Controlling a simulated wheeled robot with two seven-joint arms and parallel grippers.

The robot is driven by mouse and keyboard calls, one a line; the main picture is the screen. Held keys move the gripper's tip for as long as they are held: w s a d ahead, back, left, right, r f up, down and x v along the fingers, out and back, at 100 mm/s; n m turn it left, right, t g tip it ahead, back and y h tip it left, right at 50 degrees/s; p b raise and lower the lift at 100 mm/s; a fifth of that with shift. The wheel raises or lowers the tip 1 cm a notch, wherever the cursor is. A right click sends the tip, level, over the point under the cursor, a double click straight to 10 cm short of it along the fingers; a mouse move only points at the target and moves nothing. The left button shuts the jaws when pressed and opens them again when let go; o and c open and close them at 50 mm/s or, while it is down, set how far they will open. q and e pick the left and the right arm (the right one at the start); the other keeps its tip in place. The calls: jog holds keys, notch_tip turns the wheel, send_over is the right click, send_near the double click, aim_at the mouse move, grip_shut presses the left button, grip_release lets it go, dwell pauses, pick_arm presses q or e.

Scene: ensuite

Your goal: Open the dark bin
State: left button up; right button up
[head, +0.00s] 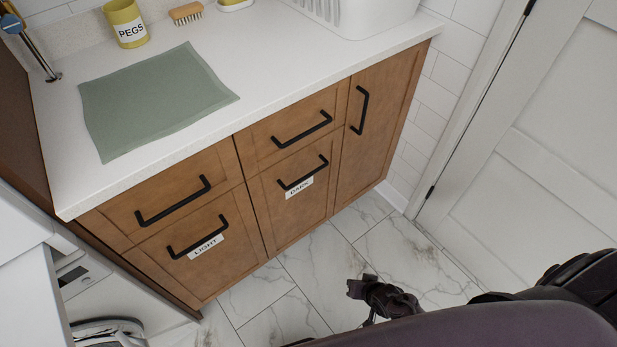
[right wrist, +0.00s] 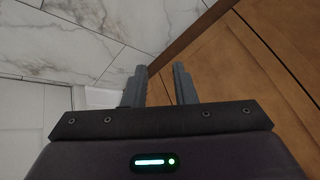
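The dark bin (head: 292,212) is a brown wooden front in the lower middle of the cabinet. It is shut flush, with a black bar handle (head: 303,174) and a white "DARK" label (head: 299,188) just under the handle. My right gripper (head: 372,295) is low over the floor, to the right of and below the dark bin, apart from the handle. In the right wrist view its two grey fingers (right wrist: 159,82) are apart with nothing between them. Brown cabinet wood (right wrist: 235,65) shows to their right, but which front it is cannot be told. My left gripper is out of view.
The light bin (head: 200,262) is shut to the left, below a drawer (head: 172,190). Another drawer (head: 290,132) sits above the dark bin, and a tall door (head: 372,130) stands right. The countertop (head: 270,75) holds a green cloth (head: 155,100). Marble floor (head: 330,260) lies clear in front.

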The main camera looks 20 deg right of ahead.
jog(key=w+r+m+t+y+b, duration=0.1)
jog(key=w+r+m+t+b, duration=0.3)
jog(key=w, duration=0.9)
jog(key=m+t+y+b, duration=0.3)
jog(key=m+t+b, duration=0.15)
jog(key=b, duration=0.45)
send_near(313, 172)
jog(key=w+f, duration=0.2)
jog(key=shift+m, duration=0.45)
jog(key=x, duration=0.2)
jog(key=b+x, duration=0.1)
jog(key=x, duration=0.2)
jog(key=r+x, duration=0.1)
jog(key=x, duration=0.2)
jog(key=shift+a+b, duration=0.3)
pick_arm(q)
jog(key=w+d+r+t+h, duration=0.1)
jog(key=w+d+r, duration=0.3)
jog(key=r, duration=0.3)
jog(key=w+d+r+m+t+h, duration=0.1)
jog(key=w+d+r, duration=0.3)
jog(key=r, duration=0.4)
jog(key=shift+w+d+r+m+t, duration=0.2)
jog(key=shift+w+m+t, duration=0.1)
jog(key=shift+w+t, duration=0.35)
pick_arm(e)
grip_shut()
